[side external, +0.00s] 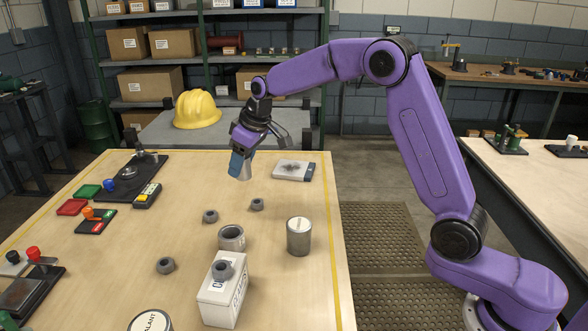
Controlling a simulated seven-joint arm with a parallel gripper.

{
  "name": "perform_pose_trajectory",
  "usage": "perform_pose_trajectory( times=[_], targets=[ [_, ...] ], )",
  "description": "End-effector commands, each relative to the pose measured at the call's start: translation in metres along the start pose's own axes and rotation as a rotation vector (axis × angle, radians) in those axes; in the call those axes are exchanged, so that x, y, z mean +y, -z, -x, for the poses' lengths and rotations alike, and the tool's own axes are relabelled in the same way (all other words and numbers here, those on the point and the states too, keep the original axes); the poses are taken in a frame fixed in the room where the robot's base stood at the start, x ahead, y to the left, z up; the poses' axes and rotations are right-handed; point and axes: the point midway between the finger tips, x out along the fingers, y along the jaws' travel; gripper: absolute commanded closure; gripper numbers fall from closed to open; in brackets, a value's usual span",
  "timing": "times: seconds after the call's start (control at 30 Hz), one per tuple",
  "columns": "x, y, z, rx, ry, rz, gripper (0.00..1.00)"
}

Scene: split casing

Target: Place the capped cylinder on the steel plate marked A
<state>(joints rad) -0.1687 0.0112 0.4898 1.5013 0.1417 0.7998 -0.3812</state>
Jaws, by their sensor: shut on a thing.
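My gripper (240,164) is over the far middle part of the wooden table, pointing down. It is shut on a small grey cylinder (245,173), whose lower part shows below the blue fingers. The fingers hide its upper part, so I cannot make out a cap. I cannot tell whether its bottom touches the table. A pale flat plate (293,171) with a dark smudge and a blue strip at its right end lies just right of the gripper. No letter A is readable on it or elsewhere.
Several small grey rings (210,216) lie around. Dark fixtures (132,178) and coloured pads (72,207) fill the left side. The centre-left is clear.

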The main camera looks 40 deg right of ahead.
Motion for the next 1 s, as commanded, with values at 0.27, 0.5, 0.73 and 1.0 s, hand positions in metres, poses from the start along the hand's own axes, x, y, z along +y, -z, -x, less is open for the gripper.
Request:
perform_pose_trajectory(
  times=[0.27,0.5,0.73,1.0],
  targets=[
    [0.107,-0.068,0.034,0.009,-0.121,-0.305,0.84],
    [0.16,-0.118,0.057,0.019,-0.194,-0.492,0.84],
    [0.177,-0.132,0.059,0.022,-0.216,-0.552,0.84],
    [0.203,-0.108,0.027,0.021,-0.215,-0.552,0.84]
  ],
)
